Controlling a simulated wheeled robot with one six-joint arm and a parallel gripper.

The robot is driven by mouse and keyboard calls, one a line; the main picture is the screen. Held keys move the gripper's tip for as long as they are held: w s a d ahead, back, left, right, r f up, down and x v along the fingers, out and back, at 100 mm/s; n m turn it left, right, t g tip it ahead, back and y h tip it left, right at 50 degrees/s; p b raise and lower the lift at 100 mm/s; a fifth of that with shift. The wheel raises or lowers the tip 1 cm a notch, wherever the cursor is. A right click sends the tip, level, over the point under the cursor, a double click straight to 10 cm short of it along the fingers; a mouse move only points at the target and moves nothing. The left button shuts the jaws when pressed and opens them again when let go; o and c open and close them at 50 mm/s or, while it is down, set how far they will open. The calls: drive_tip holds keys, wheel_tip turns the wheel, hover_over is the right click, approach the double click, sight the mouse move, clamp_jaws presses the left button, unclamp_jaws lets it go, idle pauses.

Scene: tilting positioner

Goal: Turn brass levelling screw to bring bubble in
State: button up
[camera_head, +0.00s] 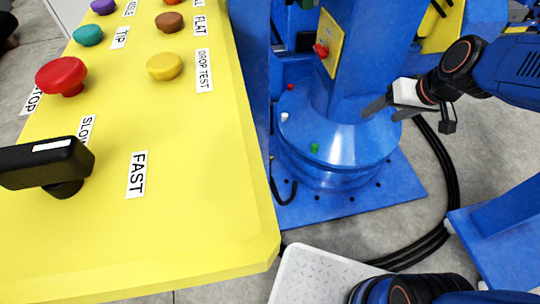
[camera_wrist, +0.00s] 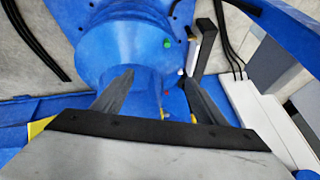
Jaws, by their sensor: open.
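No brass levelling screw or bubble level can be made out in either view. The blue positioner (camera_head: 335,125) stands on a round base in the head view, with small green (camera_head: 314,148), white (camera_head: 284,117) and red (camera_head: 290,87) knobs on the base. My gripper (camera_head: 383,112) is open and empty at the right side of the column, just above the base. In the wrist view its two dark fingers are spread in front of the blue round body (camera_wrist: 120,45). A green knob also shows there (camera_wrist: 167,43). Small yellowish bits near the fingers are too small to identify.
A yellow control panel (camera_head: 200,180) with labelled coloured buttons and a black lever (camera_head: 45,165) fills the left. A red knob (camera_head: 321,50) sits on a yellow plate on the column. Black cables (camera_head: 440,165) curve over the grey floor at right.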

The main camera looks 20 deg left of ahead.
drive_tip(key=w+a+f+n, duration=0.1)
drive_tip(key=w+a+f, duration=0.3)
drive_tip(key=a+f, duration=0.5)
drive_tip(key=w+a+f+n, duration=0.1)
drive_tip(key=w+a+f, duration=0.5)
drive_tip(key=a, duration=0.6)
drive_tip(key=s+a+f+n, duration=0.1)
drive_tip(key=a+f, duration=0.3)
drive_tip(key=f, duration=0.4)
drive_tip(key=s+a+f+h, duration=0.1)
drive_tip(key=a+f, duration=0.3)
drive_tip(key=f, duration=0.4)
drive_tip(key=s+a+f+n, duration=0.15)
drive_tip(key=a+f, duration=0.25)
drive_tip(key=f, duration=0.5)
drive_tip(key=shift+m+g, duration=0.3)
drive_tip(key=shift+m, duration=0.15)
drive_tip(key=x, duration=1.5)
drive_tip(key=shift+w+a, duration=0.15)
drive_tip(key=shift+a, duration=0.05)
drive_tip(key=c, duration=1.1)
